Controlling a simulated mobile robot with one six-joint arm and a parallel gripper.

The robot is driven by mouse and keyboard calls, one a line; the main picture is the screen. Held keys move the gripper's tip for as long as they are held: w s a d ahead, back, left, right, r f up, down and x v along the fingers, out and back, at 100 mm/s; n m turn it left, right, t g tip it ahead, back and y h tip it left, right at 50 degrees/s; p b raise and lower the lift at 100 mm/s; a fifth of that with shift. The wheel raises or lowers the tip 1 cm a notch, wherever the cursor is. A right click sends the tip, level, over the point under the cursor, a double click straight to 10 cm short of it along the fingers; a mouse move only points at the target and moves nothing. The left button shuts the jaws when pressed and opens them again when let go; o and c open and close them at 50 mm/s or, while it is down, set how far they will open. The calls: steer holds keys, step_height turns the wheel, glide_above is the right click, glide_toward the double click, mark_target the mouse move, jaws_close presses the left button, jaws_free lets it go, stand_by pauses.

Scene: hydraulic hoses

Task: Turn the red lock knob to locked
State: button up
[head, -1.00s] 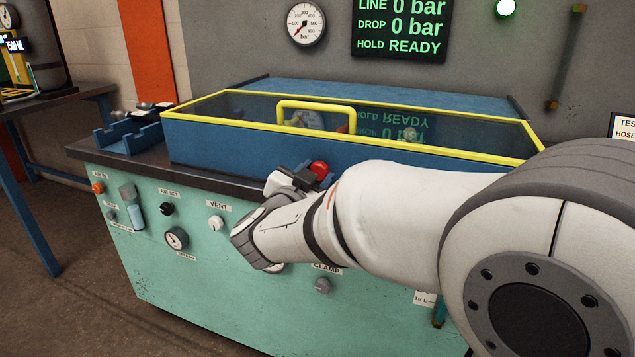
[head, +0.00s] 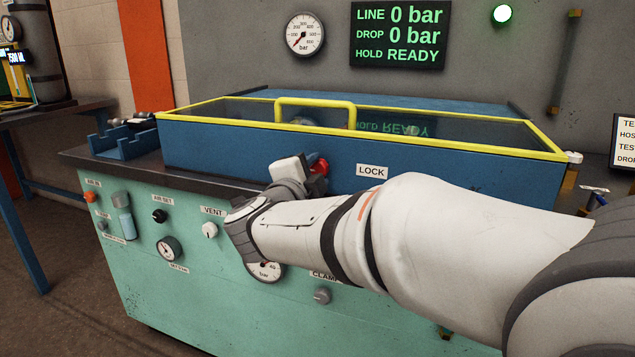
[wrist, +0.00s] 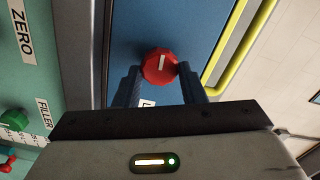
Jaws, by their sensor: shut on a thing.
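The red lock knob (head: 320,166) sits on the front of the blue test box, left of the LOCK label (head: 372,172). In the wrist view the knob (wrist: 157,68) has a white pointer line that runs nearly up and down in the picture. My gripper (wrist: 160,84) has one finger on each side of the knob and is shut on it. In the head view my gripper (head: 316,165) is at the knob, and my wrist partly covers it. The locked and unlocked marks cannot be read.
The box has a dark clear lid with a yellow frame (head: 225,97) and a yellow handle (head: 315,102); the lid is down. The green cabinet below carries a VENT knob (head: 210,230) and a CLAMP knob (head: 322,296). The display (head: 398,35) reads 0 bar and READY.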

steer(key=shift+f+m+b, duration=0.15)
steer(key=shift+m+b, duration=0.15)
steer(key=shift+m, duration=0.3)
steer(key=o, duration=1)
steer(key=p+v, duration=0.2)
steer(key=v, duration=0.5)
steer(key=shift+s, duration=0.4)
steer(key=shift+a, duration=0.1)
